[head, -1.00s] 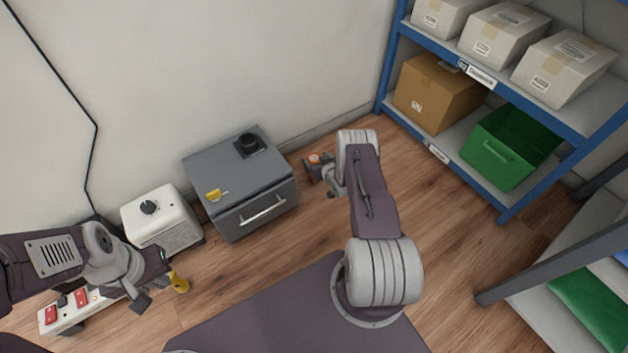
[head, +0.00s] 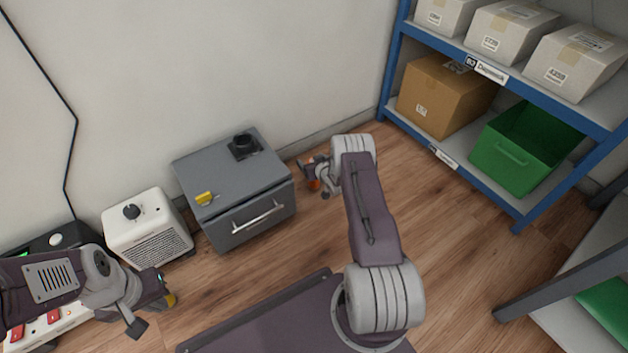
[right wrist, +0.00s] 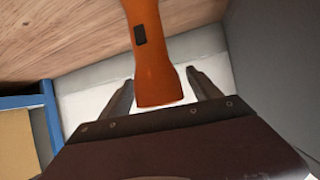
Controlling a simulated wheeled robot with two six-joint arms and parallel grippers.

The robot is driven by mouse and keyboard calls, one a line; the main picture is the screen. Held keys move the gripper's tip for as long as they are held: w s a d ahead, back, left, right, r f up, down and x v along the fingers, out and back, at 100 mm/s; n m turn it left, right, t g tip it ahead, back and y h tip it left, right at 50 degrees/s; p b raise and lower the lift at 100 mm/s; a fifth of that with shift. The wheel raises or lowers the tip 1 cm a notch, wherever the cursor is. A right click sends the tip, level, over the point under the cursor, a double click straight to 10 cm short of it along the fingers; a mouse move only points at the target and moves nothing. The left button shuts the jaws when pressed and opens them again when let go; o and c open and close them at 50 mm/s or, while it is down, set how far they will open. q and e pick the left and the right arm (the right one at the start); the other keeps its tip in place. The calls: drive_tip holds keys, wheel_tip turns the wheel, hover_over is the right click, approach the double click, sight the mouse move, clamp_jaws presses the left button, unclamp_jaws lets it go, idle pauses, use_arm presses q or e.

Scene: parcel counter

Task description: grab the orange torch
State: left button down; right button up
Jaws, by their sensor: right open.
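The orange torch (right wrist: 150,55) shows large in the right wrist view, its wide end towards my wrist and a dark switch on its side. In the head view only a small orange part (head: 313,184) shows at my right gripper, between the grey cabinet and the shelf. My right gripper (right wrist: 161,76) is open, with one finger on each side of the torch's wide end in the picture; I cannot tell whether either touches it. My left gripper (head: 150,306) looks open and empty at the lower left, in front of a mostly hidden yellow object (head: 170,299).
The grey cabinet (head: 235,175) bears a small yellow item (head: 204,198) and a black round fitting. A white heater (head: 146,228) and a power strip (head: 50,328) are at left. A blue shelf (head: 520,215) with boxes and a green crate (head: 525,150) is at right. Floor between is clear.

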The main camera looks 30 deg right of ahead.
clamp_jaws()
